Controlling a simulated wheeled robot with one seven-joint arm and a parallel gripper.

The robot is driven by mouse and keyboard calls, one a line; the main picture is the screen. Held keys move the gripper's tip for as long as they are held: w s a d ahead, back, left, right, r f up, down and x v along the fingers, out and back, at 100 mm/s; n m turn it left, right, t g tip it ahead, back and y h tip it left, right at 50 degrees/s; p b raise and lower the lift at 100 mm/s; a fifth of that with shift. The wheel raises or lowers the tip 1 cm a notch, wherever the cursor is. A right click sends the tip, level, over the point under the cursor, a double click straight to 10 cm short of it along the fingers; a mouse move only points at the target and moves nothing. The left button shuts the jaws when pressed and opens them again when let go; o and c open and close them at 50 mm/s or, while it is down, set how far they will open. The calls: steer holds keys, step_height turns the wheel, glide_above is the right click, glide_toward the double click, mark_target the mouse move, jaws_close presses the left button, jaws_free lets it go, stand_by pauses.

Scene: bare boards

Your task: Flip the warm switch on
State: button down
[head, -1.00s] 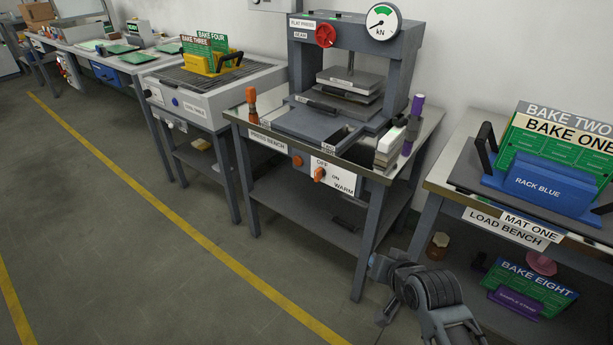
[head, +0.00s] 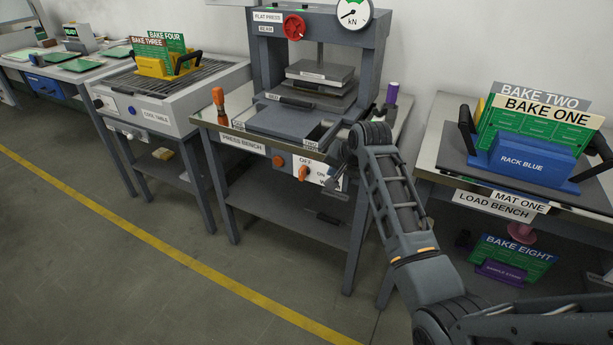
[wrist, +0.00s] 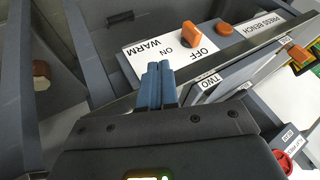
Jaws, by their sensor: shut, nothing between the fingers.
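The warm switch is an orange knob (head: 303,172) on a white plate (wrist: 148,62) marked OFF, ON and WARM, on the front of the press bench. In the wrist view the knob (wrist: 190,36) shows clearly, up and right of my fingertips, close to the word OFF. I cannot tell its exact setting. My gripper (wrist: 158,68) is shut and empty, its blue fingertips over the plate's lower edge near WARM. A gap to the knob shows; whether the tips touch the plate is unclear.
Another orange knob (head: 278,161) sits left of the plate. The flat press (head: 318,80) stands on the bench above, with an orange-handled tool (head: 219,103) at its left. The load bench (head: 500,205) with boards is to the right. The floor in front is clear.

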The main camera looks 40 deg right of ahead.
mark_target(303, 173)
steer(key=b+x, duration=0.1)
steer(key=x, duration=0.8)
steer(key=shift+w+f+b, duration=0.1)
steer(key=shift+f+b, duration=0.15)
steer(key=shift+b, duration=0.05)
steer(key=w, duration=0.1)
steer(key=w+a, duration=0.1)
steer(key=w, duration=0.1)
steer(key=shift+f, duration=0.15)
steer(key=shift+w+a, duration=0.15)
steer(key=shift+w, duration=0.4)
